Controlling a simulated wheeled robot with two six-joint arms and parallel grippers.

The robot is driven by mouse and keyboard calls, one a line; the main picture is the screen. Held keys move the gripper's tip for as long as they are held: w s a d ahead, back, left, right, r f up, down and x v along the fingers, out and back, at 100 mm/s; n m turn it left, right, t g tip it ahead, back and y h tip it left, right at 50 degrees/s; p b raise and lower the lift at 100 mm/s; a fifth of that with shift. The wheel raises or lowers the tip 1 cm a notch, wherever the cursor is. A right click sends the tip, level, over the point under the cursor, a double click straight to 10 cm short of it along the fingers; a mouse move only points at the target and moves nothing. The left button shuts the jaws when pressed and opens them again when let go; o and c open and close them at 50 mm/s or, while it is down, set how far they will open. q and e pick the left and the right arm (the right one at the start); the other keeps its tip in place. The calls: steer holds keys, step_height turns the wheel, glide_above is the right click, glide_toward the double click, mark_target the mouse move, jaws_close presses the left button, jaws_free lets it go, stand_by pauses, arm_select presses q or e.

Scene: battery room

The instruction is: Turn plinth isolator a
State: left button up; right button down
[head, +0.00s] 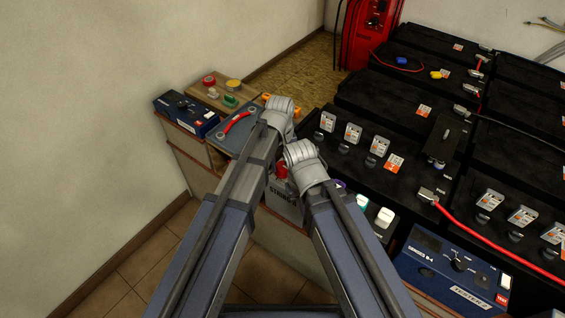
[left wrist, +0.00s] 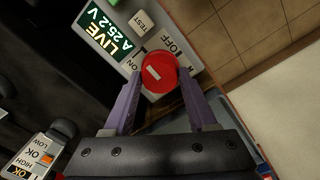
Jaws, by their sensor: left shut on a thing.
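Plinth isolator a is a red round knob (left wrist: 168,75) with a white bar, on a light panel (left wrist: 142,50) marked ON and OFF in the left wrist view. Its green display (left wrist: 109,33) reads LIVE, A 25.2 V, beside a TEST button (left wrist: 142,22). My left gripper (left wrist: 163,84) has one finger on each side of the knob and is shut on it. I cannot tell for sure which mark the bar points to. In the head view my arm links largely cover the knob (head: 281,171), above a STRING label (head: 284,192). My right gripper does not show.
Black battery blocks (head: 420,95) with cables fill the right. A blue instrument (head: 455,264) stands in front of them. Tiled floor is free at lower left.

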mark_target(282, 166)
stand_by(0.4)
arm_select(q)
steer(key=o, duration=1.4)
steer(key=shift+c, duration=0.2)
step_height(282, 166, up, 8)
steer(key=p, duration=0.8)
steer(key=shift+a, duration=0.15)
steer(key=shift+f, duration=0.1)
